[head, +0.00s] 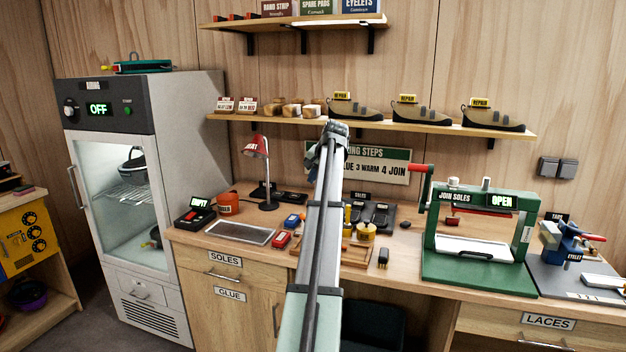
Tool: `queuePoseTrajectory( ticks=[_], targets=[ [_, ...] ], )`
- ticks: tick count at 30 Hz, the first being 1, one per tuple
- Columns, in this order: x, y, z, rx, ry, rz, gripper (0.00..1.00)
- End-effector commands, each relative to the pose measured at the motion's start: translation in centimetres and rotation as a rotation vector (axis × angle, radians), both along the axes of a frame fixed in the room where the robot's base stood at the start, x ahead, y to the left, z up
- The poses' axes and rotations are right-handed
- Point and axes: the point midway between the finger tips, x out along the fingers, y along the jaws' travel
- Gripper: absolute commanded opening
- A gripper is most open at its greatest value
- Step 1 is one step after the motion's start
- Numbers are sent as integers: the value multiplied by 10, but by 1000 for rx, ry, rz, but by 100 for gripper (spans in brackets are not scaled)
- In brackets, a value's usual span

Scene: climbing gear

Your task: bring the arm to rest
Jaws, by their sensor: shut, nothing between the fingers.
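My arm (322,235) reaches up from the bottom middle of the head view, in front of the workbench. Its far visible end is a dark joint (336,129) with pale green parts, level with the lower shelf and in front of the steps sign. I cannot make out my gripper or its fingers; they are hidden behind the arm or out of view. I see nothing carried along the visible part of the arm.
The bench holds a green sole press (477,272) reading OPEN, a red lamp (257,147), a grey mat (240,233), an orange pot (228,204) and a blue eyelet tool (566,243). A cabinet (190,120) reading OFF stands left. Shoes (355,108) line the lower shelf (440,126).

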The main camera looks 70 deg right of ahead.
Motion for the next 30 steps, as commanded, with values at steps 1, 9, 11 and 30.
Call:
queuePoseTrajectory(
  ticks=[1, 9, 11, 30],
  targets=[
    [0, 0, 0, 0, 0, 0, 0],
    [0, 0, 0, 0, 0, 0, 0],
    [0, 0, 0, 0, 0, 0, 0],
    [165, 114, -214, 130, 123, 254, 0]
  ],
)
